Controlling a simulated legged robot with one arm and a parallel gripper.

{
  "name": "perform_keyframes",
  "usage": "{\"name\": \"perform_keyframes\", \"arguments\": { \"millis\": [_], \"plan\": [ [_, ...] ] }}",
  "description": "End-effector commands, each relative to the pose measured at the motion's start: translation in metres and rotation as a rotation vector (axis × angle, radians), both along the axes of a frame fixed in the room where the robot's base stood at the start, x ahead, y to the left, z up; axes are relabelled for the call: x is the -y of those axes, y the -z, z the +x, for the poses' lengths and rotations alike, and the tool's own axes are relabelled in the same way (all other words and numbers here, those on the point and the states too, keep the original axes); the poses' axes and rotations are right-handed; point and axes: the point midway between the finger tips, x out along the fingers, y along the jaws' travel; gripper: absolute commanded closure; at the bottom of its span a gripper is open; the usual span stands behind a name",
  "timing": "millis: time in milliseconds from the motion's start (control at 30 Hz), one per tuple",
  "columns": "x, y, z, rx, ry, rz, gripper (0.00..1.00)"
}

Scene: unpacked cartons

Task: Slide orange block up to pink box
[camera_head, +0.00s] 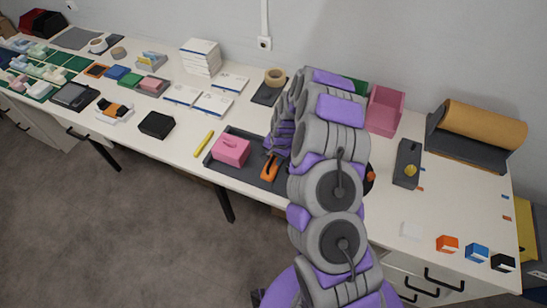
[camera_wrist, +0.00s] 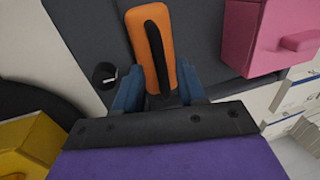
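The orange block (camera_head: 270,168) with a black handle lies in a dark grey tray (camera_head: 219,169). The pink box (camera_head: 231,150) with a small handle stands in the same tray, left of the block and apart from it. In the wrist view the orange block (camera_wrist: 172,48) is at top centre and the pink box (camera_wrist: 258,38) at upper right, with a gap of tray between. My gripper (camera_wrist: 159,88) has its blue fingers spread on either side of the block's near end. Whether they touch it is unclear. In the head view my arm partly hides the gripper.
A yellow marker (camera_head: 204,143) lies left of the tray and a black box (camera_head: 157,125) beyond it. Right of my arm stand a larger pink container (camera_head: 385,109) and a grey block with a yellow knob (camera_head: 407,163). The tray floor between block and pink box looks clear.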

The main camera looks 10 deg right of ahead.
Motion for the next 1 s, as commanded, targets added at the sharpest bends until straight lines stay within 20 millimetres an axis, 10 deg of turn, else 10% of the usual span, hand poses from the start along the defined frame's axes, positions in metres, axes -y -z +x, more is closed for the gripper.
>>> {"name": "perform_keyframes", "arguments": {
  "millis": [233,667,1000],
  "plan": [
    [-0.0001,0.0005,0.0001,0.000,0.000,0.000,0.60],
    [0.0001,0.0005,-0.0001,-0.001,0.000,0.001,1.00],
    [0.0003,0.0003,0.0003,0.000,0.001,0.000,1.00]
  ]
}}
